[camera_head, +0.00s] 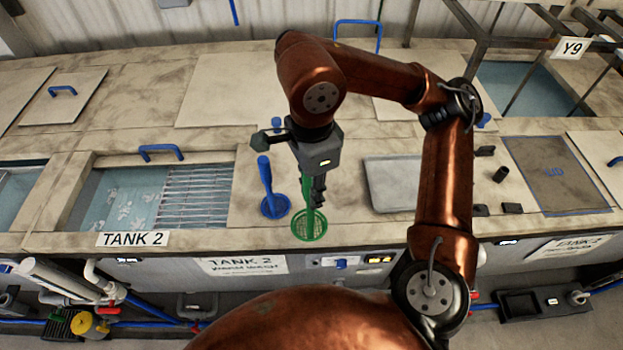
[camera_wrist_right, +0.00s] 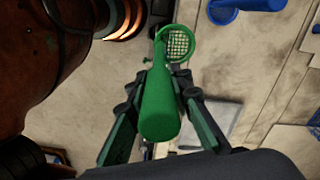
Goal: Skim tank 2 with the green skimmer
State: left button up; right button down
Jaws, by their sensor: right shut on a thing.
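My right gripper (camera_head: 317,180) is shut on the handle of the green skimmer (camera_head: 309,226). The skimmer hangs with its round mesh head down, at the front edge of the deck, right of the blue skimmer. I cannot tell if the head touches the deck. In the right wrist view, the green handle (camera_wrist_right: 161,105) sits between the gripper fingers (camera_wrist_right: 158,95), with the mesh head beyond. Tank 2 (camera_head: 120,196) is open at the left, with bluish liquid and pale patches; a metal grating covers its right part. My left gripper is out of view.
A blue skimmer (camera_head: 267,190) stands between tank 2 and my gripper. A blue handle (camera_head: 161,152) lies behind the tank opening. A grey tray (camera_head: 392,185) is to the right. A frame with a Y9 sign (camera_head: 571,48) stands over another tank at the back right.

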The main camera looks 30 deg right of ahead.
jog(key=s+a, duration=0.6)
jog(key=s, duration=0.5)
